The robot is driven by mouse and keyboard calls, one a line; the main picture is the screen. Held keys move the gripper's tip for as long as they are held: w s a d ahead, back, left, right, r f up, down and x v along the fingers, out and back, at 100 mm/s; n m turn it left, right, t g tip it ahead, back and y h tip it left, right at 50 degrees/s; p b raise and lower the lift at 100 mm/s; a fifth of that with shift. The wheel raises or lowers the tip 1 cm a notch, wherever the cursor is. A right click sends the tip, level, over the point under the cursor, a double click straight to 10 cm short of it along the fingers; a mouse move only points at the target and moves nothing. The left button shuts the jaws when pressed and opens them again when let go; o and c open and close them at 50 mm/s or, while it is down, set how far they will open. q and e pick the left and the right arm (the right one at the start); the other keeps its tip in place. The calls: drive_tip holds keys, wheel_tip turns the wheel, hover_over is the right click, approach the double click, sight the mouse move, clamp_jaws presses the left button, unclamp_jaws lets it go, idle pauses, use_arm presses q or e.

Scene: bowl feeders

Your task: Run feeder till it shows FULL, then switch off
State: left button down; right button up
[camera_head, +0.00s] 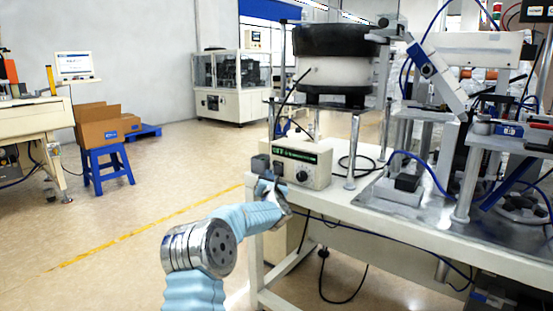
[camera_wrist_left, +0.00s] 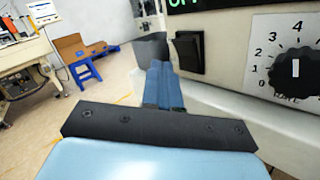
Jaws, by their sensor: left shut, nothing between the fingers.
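The feeder's cream control box (camera_head: 322,178) stands at the front left corner of the bench, with a dark display (camera_head: 297,154) bearing small green text I cannot read. In the left wrist view its black rocker switch (camera_wrist_left: 190,52) sits below the display (camera_wrist_left: 215,4), whose green characters are cut off. The rate dial (camera_wrist_left: 295,70) is to the right, its mark pointing up near 4. My left gripper (camera_head: 268,168) is shut and empty at the box's left front; its blue fingers (camera_wrist_left: 160,84) lie just left of the switch. Contact cannot be told. My right gripper is out of view.
The bowl feeder (camera_head: 338,77), a black bowl on a white drum, stands behind the box. A metal fixture (camera_head: 400,192) and blue hoses fill the bench to the right. A blue stool (camera_head: 105,165) with a cardboard box (camera_head: 103,124) stands left; open floor lies between.

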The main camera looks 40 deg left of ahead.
use_arm(q)
drive_tip(key=shift+w+r, duration=0.2)
drive_tip(key=shift+w, duration=0.45)
drive_tip(key=shift+w, duration=0.15)
idle(1.5)
drive_tip(key=shift+w+r, duration=0.15)
drive_tip(key=shift+w, duration=0.1)
drive_tip(key=shift+w+r, duration=0.2)
drive_tip(key=shift+w, duration=0.2)
idle(0.7)
drive_tip(key=shift+f, duration=0.1)
